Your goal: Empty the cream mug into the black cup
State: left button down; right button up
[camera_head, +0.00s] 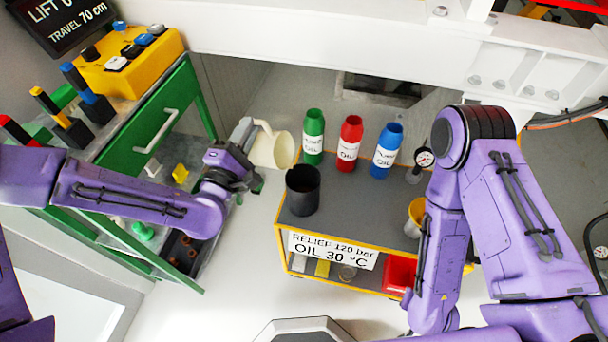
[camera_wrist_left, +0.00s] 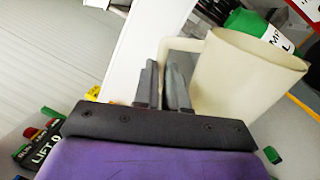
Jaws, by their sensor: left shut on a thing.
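The cream mug (camera_head: 268,150) is held up by my left gripper (camera_head: 243,134), above and slightly left of the black cup. The mug is tilted, its mouth turned toward the right. In the left wrist view, the gripper's fingers (camera_wrist_left: 164,86) are close together at the handle of the mug (camera_wrist_left: 240,78). The mug's contents cannot be made out. The black cup (camera_head: 302,192) stands upright on the left front part of the cart top (camera_head: 345,215), apart from the mug. My right arm is at the right, but its gripper does not show.
Green (camera_head: 314,138), red (camera_head: 349,145) and blue (camera_head: 386,150) oil bottles stand behind the black cup. A gauge (camera_head: 424,158) and a yellow container (camera_head: 415,216) are at the cart's right. A green cabinet (camera_head: 150,150) with a yellow control box (camera_head: 125,65) stands at the left.

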pick_arm(q)
jog(key=shift+w+a+f+n+b, duration=0.1)
jog(key=shift+a+f+n+b, duration=0.1)
jog(key=shift+a+n+b, duration=0.15)
jog(key=shift+w+a+f+n+b, duration=0.15)
jog(key=shift+a+f+n+b, duration=0.05)
jog(key=shift+f+n+b, duration=0.15)
jog(key=w+a+f+n+y+b, duration=0.1)
jog(key=w+a+f+n+b, duration=0.1)
jog(key=a+f+n+b, duration=0.2)
jog(key=w+a+f+n+g+y+b, duration=0.1)
jog(key=w+a+f+n+b, duration=0.1)
jog(key=a+f+n+b, duration=0.2)
jog(key=shift+w+a+f+n+y+b, duration=0.4)
jog(key=shift+f+n+b, duration=1.2)
jog(key=shift+f+n, duration=1.8)
